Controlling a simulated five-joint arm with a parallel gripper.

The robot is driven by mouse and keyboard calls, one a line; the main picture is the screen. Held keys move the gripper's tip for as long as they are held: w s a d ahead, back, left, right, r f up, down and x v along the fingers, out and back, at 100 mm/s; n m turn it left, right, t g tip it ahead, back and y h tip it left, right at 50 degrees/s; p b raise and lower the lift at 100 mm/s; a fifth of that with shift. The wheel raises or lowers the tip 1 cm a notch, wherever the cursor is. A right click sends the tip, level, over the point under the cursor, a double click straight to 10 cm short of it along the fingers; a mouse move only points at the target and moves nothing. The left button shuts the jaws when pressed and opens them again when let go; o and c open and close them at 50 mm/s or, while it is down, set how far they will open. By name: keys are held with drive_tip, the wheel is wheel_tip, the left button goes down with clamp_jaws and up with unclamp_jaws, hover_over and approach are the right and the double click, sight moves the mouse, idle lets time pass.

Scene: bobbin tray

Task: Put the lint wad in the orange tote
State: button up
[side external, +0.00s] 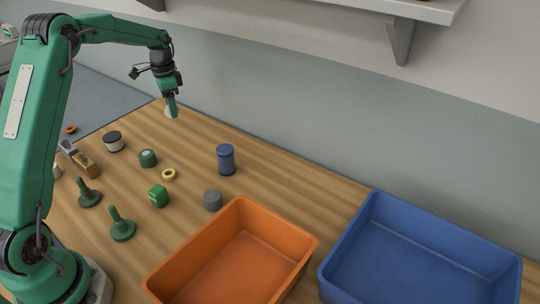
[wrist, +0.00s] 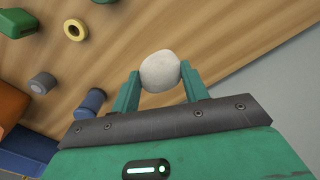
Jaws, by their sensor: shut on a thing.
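The lint wad (wrist: 160,72) is a pale, roundish lump held between the two fingers of my gripper (wrist: 160,90) in the wrist view. In the side external view my gripper (side external: 172,108) is at the back left, above the far edge of the wooden table, with the pale wad (side external: 171,113) partly hidden behind a finger. The orange tote (side external: 168,275) stands empty at the front middle of the table, well to the right of and nearer than my gripper.
A blue tote (side external: 345,235) stands right of the orange one. Between my gripper and the totes are a blue bobbin (side external: 226,160), a grey cylinder (side external: 213,201), a yellow ring (side external: 169,175) and several green pieces (side external: 158,196). A wall shelf (side external: 400,10) hangs above at the back.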

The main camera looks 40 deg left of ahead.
drive_tip(key=r, duration=0.5)
drive_tip(key=shift+d+r, duration=0.1)
drive_tip(key=shift+d, duration=0.25)
drive_tip(key=s+d+r+m, duration=0.1)
drive_tip(key=s+d+m, duration=0.2)
drive_tip(key=d, duration=1.3)
drive_tip(key=s+d+r+m, duration=0.1)
drive_tip(key=s+d+m, duration=0.25)
drive_tip(key=d, duration=1.25)
drive_tip(key=s+d+f+m, duration=0.1)
drive_tip(key=s+d+m, duration=0.1)
drive_tip(key=s+d, duration=0.45)
drive_tip(key=s+d+f+m, duration=0.15)
drive_tip(key=s+d, duration=0.25)
drive_tip(key=s, duration=0.6)
drive_tip(key=s+d+m, duration=0.2)
drive_tip(key=s+d, duration=0.3)
drive_tip(key=s, duration=0.3)
drive_tip(key=shift+f, duration=5.35)
drive_tip(key=shift+f, duration=0.1)
